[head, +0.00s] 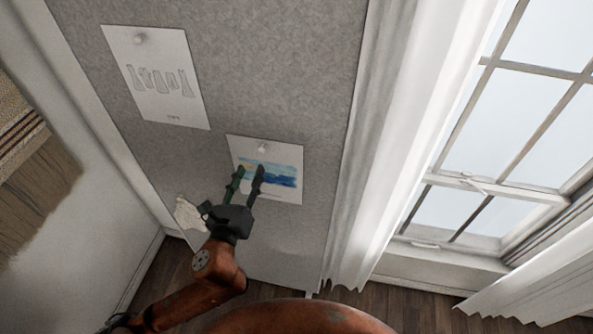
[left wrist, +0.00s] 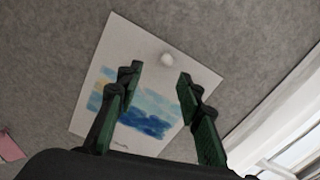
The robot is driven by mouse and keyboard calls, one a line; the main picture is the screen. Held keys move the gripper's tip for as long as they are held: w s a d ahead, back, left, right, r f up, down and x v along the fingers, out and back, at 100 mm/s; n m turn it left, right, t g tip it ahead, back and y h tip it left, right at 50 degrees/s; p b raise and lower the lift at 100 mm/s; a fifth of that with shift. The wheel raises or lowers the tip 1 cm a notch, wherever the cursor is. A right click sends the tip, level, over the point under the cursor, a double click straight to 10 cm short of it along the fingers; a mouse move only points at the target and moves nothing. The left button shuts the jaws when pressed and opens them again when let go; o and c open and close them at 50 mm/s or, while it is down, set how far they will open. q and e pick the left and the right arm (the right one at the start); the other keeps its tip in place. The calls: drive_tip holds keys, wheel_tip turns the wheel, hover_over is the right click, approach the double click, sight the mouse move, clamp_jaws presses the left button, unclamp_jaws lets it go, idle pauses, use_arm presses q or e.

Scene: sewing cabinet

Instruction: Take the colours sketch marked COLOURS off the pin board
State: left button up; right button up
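The colours sketch (head: 283,185) is a white sheet with blue and yellow paint, hung on the grey pin board (head: 260,60) by a white round pin (head: 263,147) near its top. The sketch also shows in the left wrist view (left wrist: 143,105), with the pin (left wrist: 167,59) between and beyond the fingertips. Its marking is too small to read. My left gripper (head: 248,173) is open and empty in front of the sketch's left part, its two green fingers pointing up towards the pin. My right gripper is not in view.
Another sheet with drawn garment outlines (head: 160,80) is pinned at the upper left. A pale, partly hidden piece (head: 187,215) is at the lower left of the board. A white curtain (head: 365,170) and a window are on the right.

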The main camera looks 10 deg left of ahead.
use_arm(q)
drive_tip(key=w+d+p, duration=0.1)
drive_tip(key=w, duration=0.7)
drive_tip(key=shift+d, duration=0.4)
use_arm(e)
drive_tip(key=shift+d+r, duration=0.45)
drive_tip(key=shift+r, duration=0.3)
use_arm(q)
drive_tip(key=shift+r, duration=0.1)
drive_tip(key=shift+c, duration=0.4)
drive_tip(key=c, duration=0.6)
clamp_jaws()
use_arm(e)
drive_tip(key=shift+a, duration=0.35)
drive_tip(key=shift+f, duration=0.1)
